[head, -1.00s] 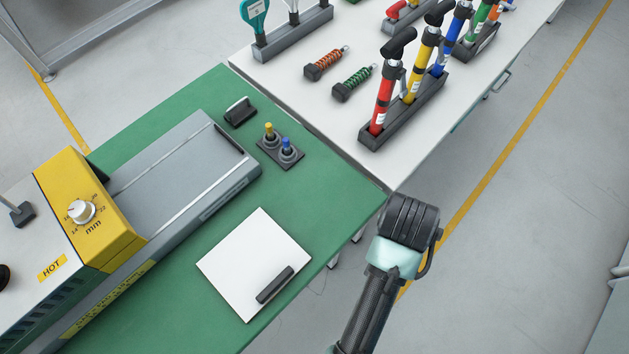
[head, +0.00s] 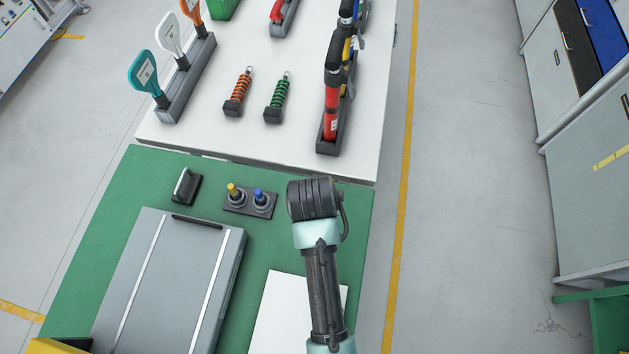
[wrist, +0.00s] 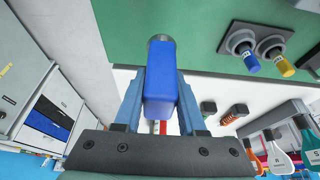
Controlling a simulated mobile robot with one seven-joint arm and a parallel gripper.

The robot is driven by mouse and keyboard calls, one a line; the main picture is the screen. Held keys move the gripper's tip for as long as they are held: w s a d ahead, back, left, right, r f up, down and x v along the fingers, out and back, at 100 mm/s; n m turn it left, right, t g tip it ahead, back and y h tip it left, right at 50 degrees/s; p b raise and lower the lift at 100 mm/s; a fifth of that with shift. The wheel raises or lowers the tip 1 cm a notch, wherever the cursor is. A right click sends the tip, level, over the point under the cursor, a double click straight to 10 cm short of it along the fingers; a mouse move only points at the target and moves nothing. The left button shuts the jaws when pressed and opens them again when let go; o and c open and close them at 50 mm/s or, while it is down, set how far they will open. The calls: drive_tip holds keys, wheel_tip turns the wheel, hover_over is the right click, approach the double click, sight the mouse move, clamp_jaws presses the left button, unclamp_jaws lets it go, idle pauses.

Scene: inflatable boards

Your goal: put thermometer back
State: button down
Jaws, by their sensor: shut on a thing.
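My gripper (wrist: 160,78) is shut on a blue, boxy thing (wrist: 160,92) with a round grey metal end, seen in the wrist view. It may be the thermometer, but no display or scale shows. The blue thing sits between my two fingers, above the edge of the green bench. In the head view only my arm shows, over the right part of the green bench top (head: 110,205); the fingers and the held thing are hidden there. No other thermometer can be made out.
The green bench holds a grey machine (head: 160,290), a small black holder (head: 187,186), a plate with yellow and blue knobs (head: 248,203), and a white sheet (head: 272,320) partly behind my arm. The white table (head: 250,145) beyond carries paddles, springs and a pump rack (head: 329,149).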

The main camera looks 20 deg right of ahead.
drive_tip(key=shift+f, duration=3.05)
drive_tip(key=shift+f, duration=0.15)
drive_tip(key=shift+c, duration=2.4)
unclamp_jaws()
